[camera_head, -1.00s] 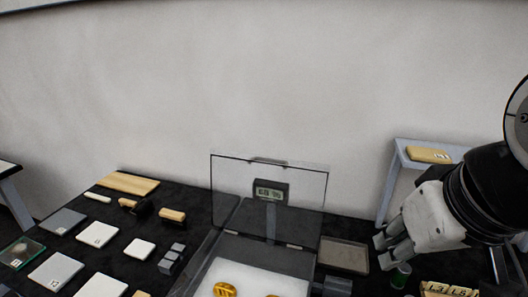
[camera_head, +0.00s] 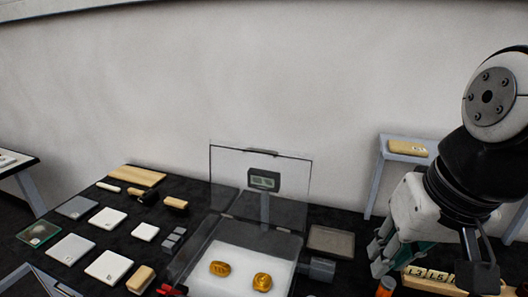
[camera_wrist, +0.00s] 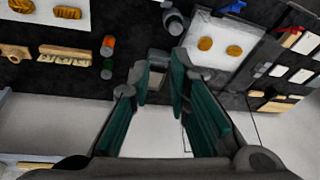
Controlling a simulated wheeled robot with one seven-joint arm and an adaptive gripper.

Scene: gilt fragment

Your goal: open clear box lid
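The clear box (camera_head: 188,262) stands on the black table in the head view, with two gold pieces (camera_head: 219,268) on its white inner bed. Its transparent lid (camera_head: 235,170) stands upright at the back edge, so the box is open. The white bed (camera_wrist: 215,27) and gold pieces also show at the top of the wrist view. My gripper (camera_head: 380,255) is to the right of the box, apart from it and from the lid. In the wrist view, my gripper's teal-padded fingers (camera_wrist: 160,75) are spread with nothing between them.
A small display (camera_head: 264,180) shows through the lid. White and grey tiles (camera_head: 108,218) and wooden-handled tools (camera_head: 175,202) lie left of the box. A shallow tray (camera_head: 331,242), an orange-topped vial (camera_head: 386,286) and a numbered wooden block (camera_head: 428,280) are to the right.

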